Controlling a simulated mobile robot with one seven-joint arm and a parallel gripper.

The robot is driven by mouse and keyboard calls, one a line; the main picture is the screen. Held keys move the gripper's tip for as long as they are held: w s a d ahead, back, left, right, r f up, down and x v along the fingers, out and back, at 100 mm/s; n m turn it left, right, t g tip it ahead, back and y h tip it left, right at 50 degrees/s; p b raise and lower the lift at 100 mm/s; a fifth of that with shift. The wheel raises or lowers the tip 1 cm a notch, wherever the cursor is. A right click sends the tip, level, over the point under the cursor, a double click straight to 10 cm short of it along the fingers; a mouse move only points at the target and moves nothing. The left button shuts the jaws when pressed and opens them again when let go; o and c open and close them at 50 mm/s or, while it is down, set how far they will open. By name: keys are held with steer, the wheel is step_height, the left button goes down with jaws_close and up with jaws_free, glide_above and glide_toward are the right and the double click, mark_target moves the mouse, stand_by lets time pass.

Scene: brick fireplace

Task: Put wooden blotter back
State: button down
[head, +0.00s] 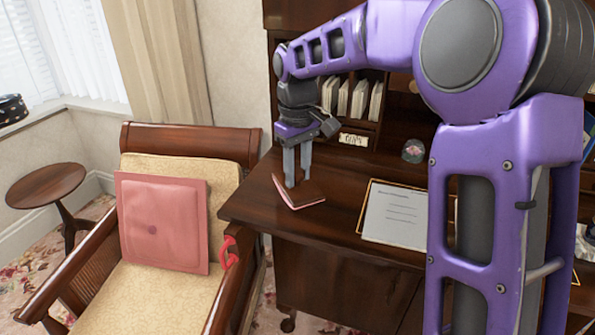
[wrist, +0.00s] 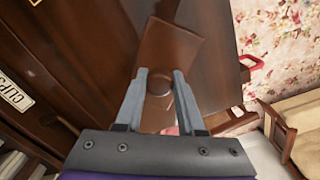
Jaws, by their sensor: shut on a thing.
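The wooden blotter (head: 310,196) is a small brown block with a pink underside edge, at the left front of the dark wooden desk (head: 345,235). My gripper (head: 297,184) points down over it, with its two grey fingers shut on the blotter's round knob. In the wrist view the blotter's flat brown top (wrist: 170,48) shows beyond the fingertips (wrist: 160,76), with the knob between them. The blotter looks at or just above the desk top; I cannot tell whether it touches. My fingers hide part of it.
A framed paper sheet (head: 395,213) lies right of the blotter. A glass paperweight (head: 413,151) and pigeonholes with envelopes (head: 360,100) are behind. A chair with a pink cushion (head: 165,222) stands left, with a red handle-like object (head: 229,252) near its arm.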

mark_target(297, 170)
steer(key=c, duration=0.5)
jaws_free()
step_height(297, 170, up, 12)
steer(key=shift+r+p, duration=0.1)
steer(key=shift+p, duration=0.9)
